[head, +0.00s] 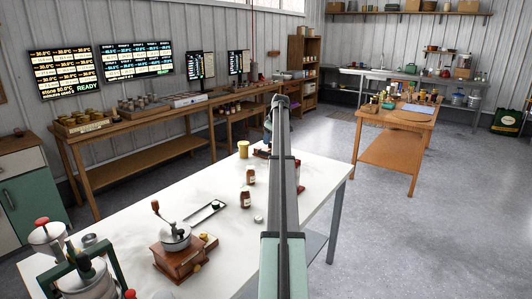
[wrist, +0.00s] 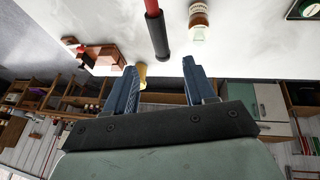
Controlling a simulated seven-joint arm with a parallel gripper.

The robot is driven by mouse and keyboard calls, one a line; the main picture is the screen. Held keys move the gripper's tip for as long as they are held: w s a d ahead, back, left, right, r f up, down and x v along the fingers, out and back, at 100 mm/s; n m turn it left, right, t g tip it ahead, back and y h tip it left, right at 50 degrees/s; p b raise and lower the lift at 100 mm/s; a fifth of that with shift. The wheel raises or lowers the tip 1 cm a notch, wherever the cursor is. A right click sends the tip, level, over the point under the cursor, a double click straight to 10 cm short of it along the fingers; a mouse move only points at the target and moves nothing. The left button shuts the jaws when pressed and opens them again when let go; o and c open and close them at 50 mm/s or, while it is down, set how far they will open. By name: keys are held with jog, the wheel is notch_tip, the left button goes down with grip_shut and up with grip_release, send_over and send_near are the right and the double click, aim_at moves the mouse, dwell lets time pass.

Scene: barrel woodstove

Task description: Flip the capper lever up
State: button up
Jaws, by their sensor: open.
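In the wrist view a red rod with a black grip (wrist: 157,32), which looks like the capper lever, comes in from the top edge. Its grip end lies in line with the gap between my fingers. My gripper (wrist: 159,66) is open, with two blue fingers apart and nothing seen between them. I cannot tell how far the grip is from the fingertips; no contact shows. A wooden piece with red parts (wrist: 98,53) sits at the left of that view, perhaps part of the capper. In the head view my arm hides most of the capper and the gripper.
The white table (head: 130,219) holds a brown jar (head: 245,200), another jar (head: 250,175), a yellow cup (head: 243,150), a small tray (head: 205,213) and a wooden grinder (head: 178,261). A wooden table (head: 389,155) with bottles stands at right. Open floor lies between the tables.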

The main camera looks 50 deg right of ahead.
jog(key=x, duration=1)
jog(key=shift+f, duration=0.2)
grip_shut()
dwell(0.4)
